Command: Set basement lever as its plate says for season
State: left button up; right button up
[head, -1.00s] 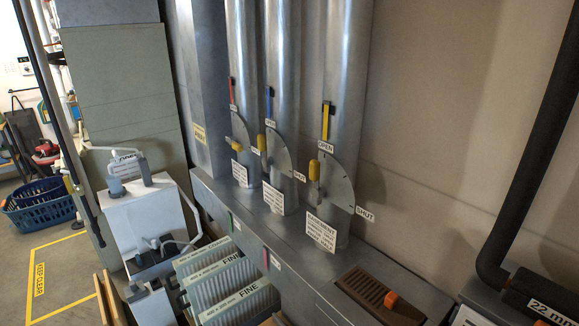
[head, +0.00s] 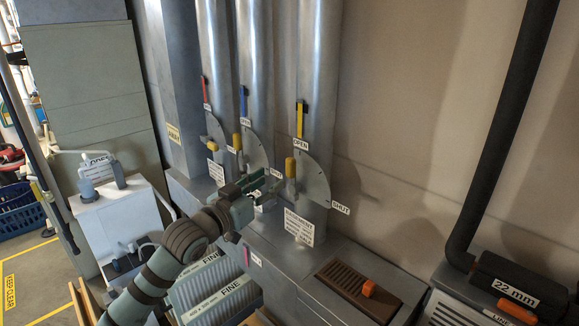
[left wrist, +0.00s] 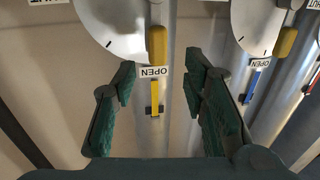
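The basement lever (head: 290,168) has a yellow grip and stands upright by the OPEN label (head: 300,143) of the rightmost duct's grey quarter dial (head: 316,180). The SHUT label (head: 341,207) is at the dial's lower right. The basement plate (head: 299,227) hangs below; its smaller lines are too small to read surely. My left gripper (head: 268,187) is left of the lever, open and empty. In the left wrist view, upside down, the yellow grip (left wrist: 157,45) lies beyond the spread green-padded fingers (left wrist: 160,82), apart from them. My right gripper is out of view.
Two similar ducts with yellow-gripped levers (head: 237,142) stand to the left, close to my left gripper. Filters marked FINE (head: 235,288) are below my arm. A brown grille with an orange knob (head: 368,288) and a black pipe (head: 500,130) are at the right.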

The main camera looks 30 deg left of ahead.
aim_at(288, 170)
pick_arm(q)
jog(key=w, duration=0.3)
jog(key=w+d, duration=0.1)
jog(key=w, duration=0.2)
jog(key=w+d, duration=0.1)
jog(key=w, duration=0.2)
jog(key=shift+w, duration=0.25)
jog(key=shift+a, duration=0.15)
jog(key=shift+f, duration=0.1)
grip_shut()
